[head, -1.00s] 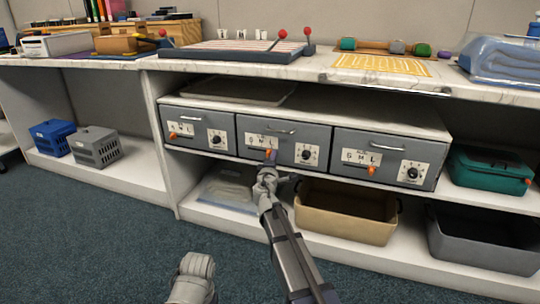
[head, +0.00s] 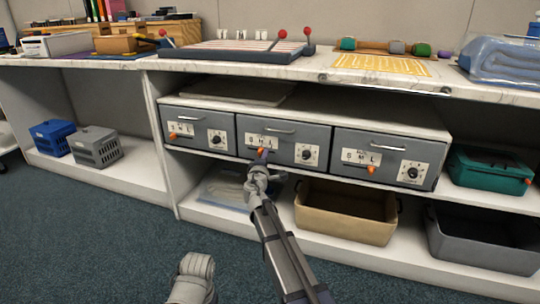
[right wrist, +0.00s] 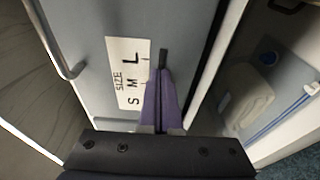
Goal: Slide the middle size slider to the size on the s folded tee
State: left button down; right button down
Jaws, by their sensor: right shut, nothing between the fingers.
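The middle drawer's size plate (head: 262,141) bears S, M and L; it also shows in the right wrist view (right wrist: 128,75). The orange slider knob (head: 262,153) is below it, near M. My right gripper (head: 261,163) is shut and empty, its tips at the knob from below; I cannot tell whether they touch. In the right wrist view its purple fingers (right wrist: 160,95) cover part of the dark slot (right wrist: 163,57) beside M and hide the knob. I cannot make out a folded tee with a size on it.
Left and right drawers carry similar plates, with orange knobs (head: 172,135) and (head: 371,169). Below are a tan bin (head: 345,220) and a clear bagged item (head: 222,190). The white counter's edge (head: 330,77) overhangs above. A clear-wrapped blue package (head: 505,60) lies on the counter's right.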

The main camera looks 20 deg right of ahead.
jog(key=shift+w+a, duration=0.55)
jog(key=shift+a, duration=0.2)
jog(key=shift+w+a, duration=0.55)
jog(key=shift+a, duration=0.15)
jog(key=shift+s+d, duration=0.6)
jog(key=shift+d, duration=0.15)
send_near(258, 149)
jog(key=shift+s+a+f, duration=0.15)
jog(key=shift+s+a, duration=0.25)
jog(key=shift+s, duration=0.15)
jog(key=shift+s+a+f, duration=0.15)
jog(key=shift+s+a, duration=0.2)
jog(key=shift+s, duration=0.2)
